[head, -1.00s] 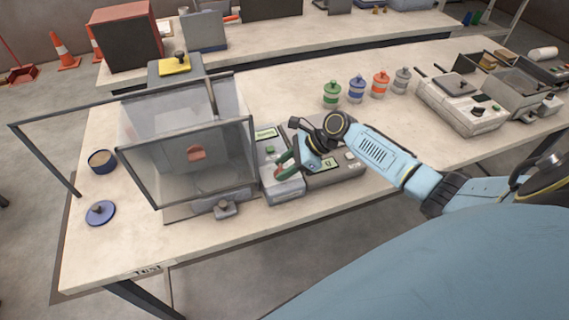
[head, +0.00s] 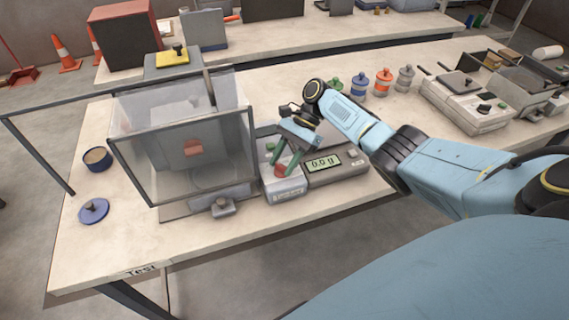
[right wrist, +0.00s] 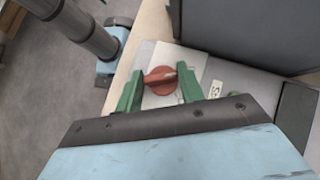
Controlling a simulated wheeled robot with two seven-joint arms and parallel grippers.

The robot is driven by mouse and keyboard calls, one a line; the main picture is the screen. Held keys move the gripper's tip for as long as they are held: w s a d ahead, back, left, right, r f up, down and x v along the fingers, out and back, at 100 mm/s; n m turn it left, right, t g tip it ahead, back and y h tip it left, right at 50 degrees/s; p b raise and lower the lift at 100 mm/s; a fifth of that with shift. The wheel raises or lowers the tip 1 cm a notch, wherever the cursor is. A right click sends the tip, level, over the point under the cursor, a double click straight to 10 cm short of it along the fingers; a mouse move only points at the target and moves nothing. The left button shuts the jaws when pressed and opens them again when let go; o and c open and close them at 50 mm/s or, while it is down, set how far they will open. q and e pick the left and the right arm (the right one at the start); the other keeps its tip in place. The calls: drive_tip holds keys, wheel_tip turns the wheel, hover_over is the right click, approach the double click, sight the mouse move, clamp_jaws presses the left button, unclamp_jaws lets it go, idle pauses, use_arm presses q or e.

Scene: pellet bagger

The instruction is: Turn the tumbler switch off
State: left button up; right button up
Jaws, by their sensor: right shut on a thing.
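The tumbler switch is a red rotary knob (head: 281,171) on the front of a small grey control box (head: 287,187), beside the clear-walled enclosure. My right gripper (head: 285,168) reaches down to it with its green fingers. In the right wrist view the red knob (right wrist: 162,79) sits on a pale plate between the fingertips of my right gripper (right wrist: 160,84). The fingers are shut on the knob's raised bar, which lies nearly across the picture with a slight tilt. The box's label is too small to read surely. My left gripper is not in view.
The clear enclosure (head: 135,160) stands just left of the box. A scale (head: 350,168) reading 0.0 g stands right of it. Several coloured jars (head: 383,84) stand behind my right arm.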

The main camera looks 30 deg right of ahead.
idle(0.4)
drive_tip(key=o, duration=1)
drive_tip(key=b+v, duration=0.2)
drive_tip(key=v, duration=1.1)
drive_tip(key=shift+w+b, duration=0.15)
drive_tip(key=shift+b, duration=0.15)
drive_tip(key=shift+d, duration=0.1)
